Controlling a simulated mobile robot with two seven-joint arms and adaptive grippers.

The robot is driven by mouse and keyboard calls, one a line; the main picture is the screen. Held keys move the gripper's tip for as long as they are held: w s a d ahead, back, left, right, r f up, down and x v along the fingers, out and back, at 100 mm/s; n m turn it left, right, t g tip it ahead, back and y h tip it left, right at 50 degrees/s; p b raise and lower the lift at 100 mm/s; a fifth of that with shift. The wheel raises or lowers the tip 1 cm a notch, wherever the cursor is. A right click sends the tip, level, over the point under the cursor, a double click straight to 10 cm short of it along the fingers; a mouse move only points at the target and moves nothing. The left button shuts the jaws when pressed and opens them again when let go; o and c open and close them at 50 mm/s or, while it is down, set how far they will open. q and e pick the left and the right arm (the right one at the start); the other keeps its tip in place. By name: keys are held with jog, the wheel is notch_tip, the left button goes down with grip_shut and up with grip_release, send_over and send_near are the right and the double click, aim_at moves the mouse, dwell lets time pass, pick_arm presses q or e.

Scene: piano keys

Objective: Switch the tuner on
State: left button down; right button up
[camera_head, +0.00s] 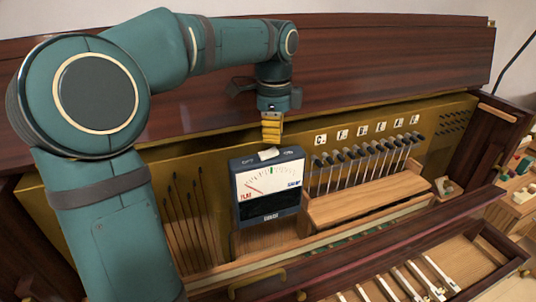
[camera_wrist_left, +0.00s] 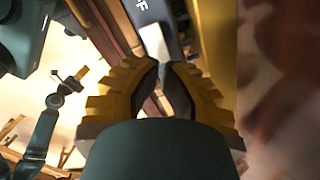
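The tuner (camera_head: 267,203) is a dark box with a white dial face, standing upright inside the open piano. A white switch (camera_head: 268,154) sits on its top between small labels that are too small to read here. In the left wrist view the white switch (camera_wrist_left: 155,42) lies just beyond my fingertips, beside a label ending in F. My left gripper (camera_head: 271,141) points down just above the switch, its yellow fingers together and empty. I cannot tell whether they touch the switch. My right gripper (camera_wrist_left: 80,75) appears small in the left wrist view, its finger state unclear.
A row of black-topped pins (camera_head: 365,155) with letter labels stands right of the tuner, above a wooden ledge (camera_head: 370,198). Thin dark rods (camera_head: 185,215) stand to the left. The dark wooden lid (camera_head: 400,60) rises behind. A tray with white keys (camera_head: 405,285) is in front.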

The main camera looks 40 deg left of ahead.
aim_at(273, 150)
pick_arm(q)
jog(key=shift+f+b, duration=1.1)
jog(key=shift+f, duration=0.75)
dwell(1.4)
notch_tip(273, 150, up, 7)
jog(key=p, duration=0.7)
jog(key=shift+r, duration=0.1)
dwell(0.4)
dwell(0.5)
